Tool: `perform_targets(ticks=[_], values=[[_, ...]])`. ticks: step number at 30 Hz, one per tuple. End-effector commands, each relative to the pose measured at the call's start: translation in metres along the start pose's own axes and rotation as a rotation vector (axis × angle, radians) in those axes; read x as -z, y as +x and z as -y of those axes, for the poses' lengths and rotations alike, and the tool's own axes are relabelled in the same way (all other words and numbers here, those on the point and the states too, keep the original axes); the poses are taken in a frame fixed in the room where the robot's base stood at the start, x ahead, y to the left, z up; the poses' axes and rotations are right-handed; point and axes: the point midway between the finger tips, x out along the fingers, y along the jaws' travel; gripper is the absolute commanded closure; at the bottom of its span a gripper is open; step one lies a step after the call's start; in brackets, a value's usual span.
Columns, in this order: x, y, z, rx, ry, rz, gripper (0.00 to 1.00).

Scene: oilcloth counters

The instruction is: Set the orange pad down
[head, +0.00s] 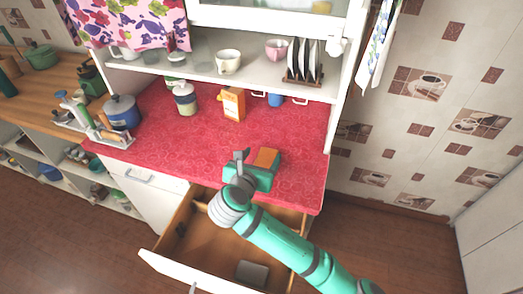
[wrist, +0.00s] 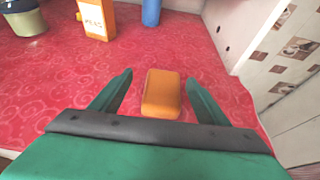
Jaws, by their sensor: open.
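The orange pad (wrist: 162,94) is a small rounded block. In the wrist view it lies on the red counter (wrist: 100,85), between my two open fingers, with a gap on each side. In the head view the pad (head: 266,157) shows beside my gripper (head: 256,163), near the counter's front right edge. My gripper (wrist: 157,92) is open and low over the counter. The lower end of the pad is close to my gripper's dark front edge in the wrist view.
A drawer (head: 222,245) stands open below the counter, with a grey object (head: 252,272) inside. An orange box (head: 232,103), a jar (head: 186,99) and a blue cup (head: 275,99) stand farther back. The counter's middle is clear.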

Motion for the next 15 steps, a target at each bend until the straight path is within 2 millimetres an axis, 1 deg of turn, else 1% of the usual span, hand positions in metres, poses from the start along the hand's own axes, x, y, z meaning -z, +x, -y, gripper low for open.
perform_targets(ticks=[1, 3, 6, 10, 15], values=[[-0.001, -0.01, 0.0, -0.002, -0.001, 0.003, 0.31], [-0.001, -0.021, 0.0, -0.001, 0.0, 0.002, 0.31], [-0.001, -0.034, 0.001, 0.0, 0.001, 0.001, 0.31], [-0.001, -0.044, 0.001, 0.002, 0.001, 0.001, 0.31], [0.0, -0.048, 0.001, 0.0, 0.001, 0.001, 0.31]])
